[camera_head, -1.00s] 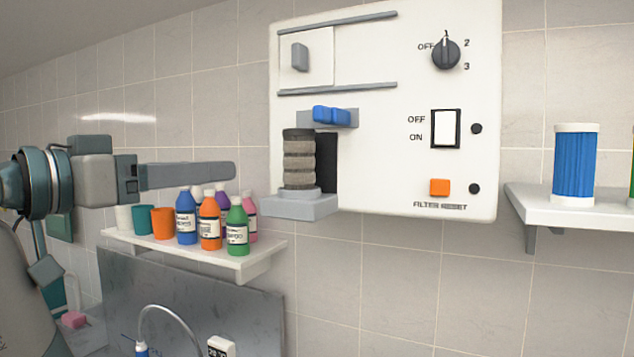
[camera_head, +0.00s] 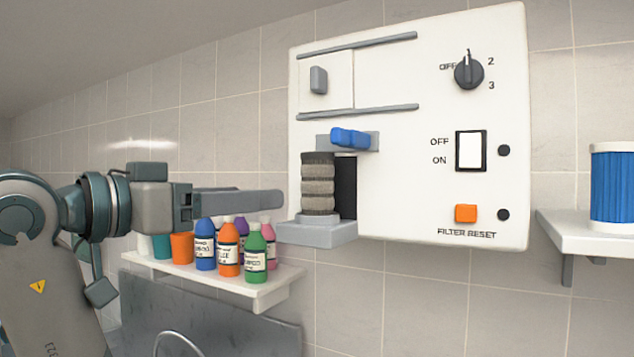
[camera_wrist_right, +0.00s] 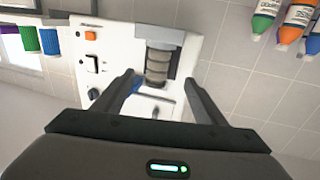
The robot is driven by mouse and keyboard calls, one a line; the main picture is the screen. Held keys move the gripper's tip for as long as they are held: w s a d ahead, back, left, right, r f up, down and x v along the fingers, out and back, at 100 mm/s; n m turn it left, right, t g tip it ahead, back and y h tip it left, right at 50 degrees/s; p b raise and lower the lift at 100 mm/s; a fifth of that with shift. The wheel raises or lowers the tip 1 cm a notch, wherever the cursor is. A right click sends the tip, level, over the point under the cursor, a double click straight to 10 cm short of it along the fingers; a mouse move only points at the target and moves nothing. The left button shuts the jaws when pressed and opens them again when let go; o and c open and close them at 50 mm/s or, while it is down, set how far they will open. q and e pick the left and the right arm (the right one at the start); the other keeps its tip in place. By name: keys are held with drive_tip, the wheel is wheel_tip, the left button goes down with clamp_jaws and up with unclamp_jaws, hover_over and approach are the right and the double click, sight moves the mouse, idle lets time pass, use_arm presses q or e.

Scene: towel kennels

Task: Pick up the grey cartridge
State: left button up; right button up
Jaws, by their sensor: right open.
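The grey cartridge (camera_head: 318,183) is a dark-topped, ribbed cylinder. It stands upright on a small grey ledge (camera_head: 315,233) at the lower left of the white wall panel. It also shows in the right wrist view (camera_wrist_right: 158,65), upside down, ahead of the fingers and between their lines. My right gripper (camera_wrist_right: 160,88) is open and empty. In the head view this gripper (camera_head: 283,203) comes in from the left, with its fingers pointing right toward the cartridge. Its tips are just left of the ledge; exact depth is unclear. My left gripper is not in view.
A blue lever (camera_head: 350,139) sits just above the cartridge. The white panel (camera_head: 420,170) carries a knob, a switch and an orange button. Several bottles (camera_head: 229,250) stand on a shelf below the gripper. A blue ribbed cylinder (camera_head: 612,188) stands on the right shelf.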

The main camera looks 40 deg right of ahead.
sight(304, 193)
drive_tip(key=d+p, duration=0.1)
drive_tip(key=d, duration=0.1)
drive_tip(key=d+p, duration=0.1)
drive_tip(key=d, duration=0.2)
drive_tip(key=d+p, duration=0.2)
drive_tip(key=d, duration=0.1)
drive_tip(key=shift+w+d+r, duration=0.15)
drive_tip(key=shift+w+d, duration=0.1)
drive_tip(key=shift+w, duration=0.1)
drive_tip(key=shift+d+p, duration=0.3)
drive_tip(key=shift+d, duration=0.45)
drive_tip(key=shift+a, duration=0.1)
